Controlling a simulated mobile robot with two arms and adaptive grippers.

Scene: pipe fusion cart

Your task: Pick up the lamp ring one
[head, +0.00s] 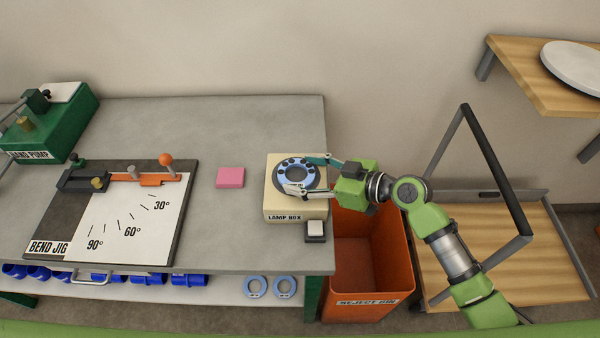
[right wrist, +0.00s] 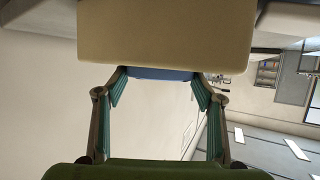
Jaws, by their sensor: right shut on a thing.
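A blue ring (head: 279,175) with dark spots lies on top of the cream lamp box (head: 271,203) at the right end of the bench. My right gripper (head: 298,173) reaches in from the right, with one finger on each side of the ring, and is shut on it. In the right wrist view, a strip of the blue ring (right wrist: 160,74) shows between the fingertips, against the cream lamp box (right wrist: 165,30). I cannot tell whether the ring is clear of the box. Two more blue rings (head: 256,287) lie on the shelf below. My left gripper is out of view.
An orange reject bin (head: 367,260) stands beside the bench, below my right arm. A small switch block (head: 315,231) is in front of the lamp box. A pink pad (head: 230,177) and the bend jig (head: 50,215) lie to the left.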

